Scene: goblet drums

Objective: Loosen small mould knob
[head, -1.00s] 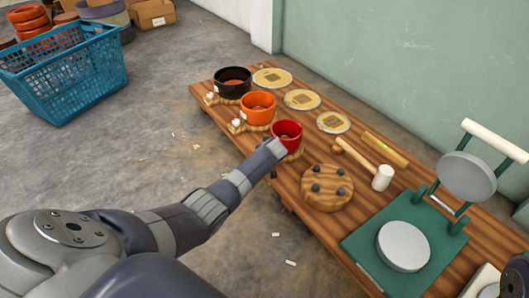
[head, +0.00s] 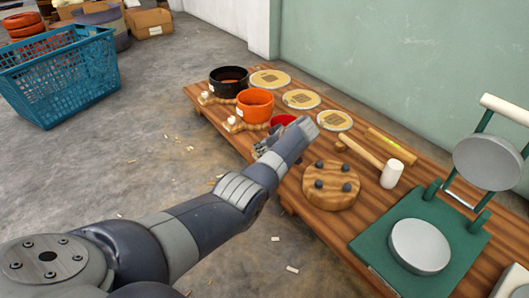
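The red mould (head: 283,121), which looks the smallest of three, stands on the wooden bench and is mostly hidden by my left arm. Its knob cannot be made out behind my gripper. My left gripper (head: 266,147) is at the near-left side of the red mould, by the bench's front edge. Its fingers are small and dark, and I cannot tell whether they are open, shut or touching the knob. The orange mould (head: 255,104) and the black mould (head: 229,82) stand farther back, each with a pale knob at its front left. My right gripper is out of view.
Round discs (head: 335,120) lie behind the moulds. A round wooden block with dark pegs (head: 330,186), a mallet (head: 391,173) and a green press (head: 390,257) occupy the bench's right part. A blue basket (head: 60,80) stands on the floor at left.

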